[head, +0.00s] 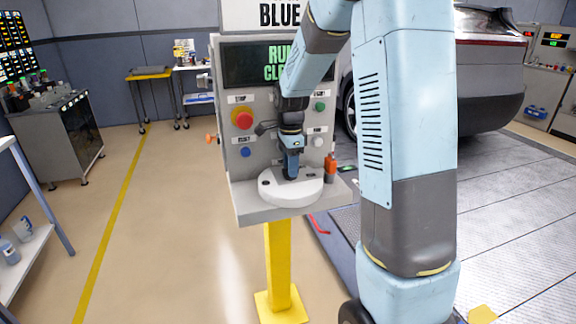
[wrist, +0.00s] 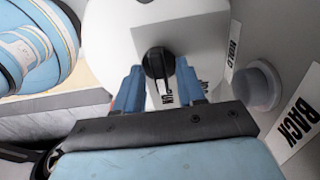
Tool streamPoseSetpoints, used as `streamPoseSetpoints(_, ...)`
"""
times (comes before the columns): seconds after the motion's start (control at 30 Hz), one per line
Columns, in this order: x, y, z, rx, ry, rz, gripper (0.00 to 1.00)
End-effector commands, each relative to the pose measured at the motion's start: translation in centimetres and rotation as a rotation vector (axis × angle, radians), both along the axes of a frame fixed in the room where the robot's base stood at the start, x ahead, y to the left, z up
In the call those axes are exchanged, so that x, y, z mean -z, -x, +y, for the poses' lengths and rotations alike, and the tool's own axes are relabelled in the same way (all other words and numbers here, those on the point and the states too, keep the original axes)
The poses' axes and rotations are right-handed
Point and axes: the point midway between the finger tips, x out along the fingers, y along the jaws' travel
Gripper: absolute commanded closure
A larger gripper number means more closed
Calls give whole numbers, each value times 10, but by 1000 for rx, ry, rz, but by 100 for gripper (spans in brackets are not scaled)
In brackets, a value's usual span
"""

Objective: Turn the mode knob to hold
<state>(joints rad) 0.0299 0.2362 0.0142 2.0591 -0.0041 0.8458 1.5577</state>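The mode knob (wrist: 158,62) is black with a white pointer line and sits on a pale round dial (wrist: 190,25). My gripper (wrist: 160,66) is open, with one blue finger on each side of the knob and small gaps showing. In the head view my gripper (head: 291,174) points down onto the white round dial (head: 309,190) on the console shelf, and the knob is hidden behind it.
The console panel has a red stop button on yellow (head: 243,118), a green button (head: 320,107) and a blue button (head: 245,152). Its screen (head: 240,66) shows green text, partly covered by my arm. A car (head: 485,75) is behind.

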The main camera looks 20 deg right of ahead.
Motion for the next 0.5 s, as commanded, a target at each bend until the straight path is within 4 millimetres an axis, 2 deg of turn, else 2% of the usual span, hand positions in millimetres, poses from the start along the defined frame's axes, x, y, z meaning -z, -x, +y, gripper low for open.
streamPoseSetpoints(0.03,0,0,0,0,0,0,66)
streamPoseSetpoints(0.37,0,0,0,-1,0,0,98)
streamPoseSetpoints(0.5,0,0,1,-1,0,-1,100)
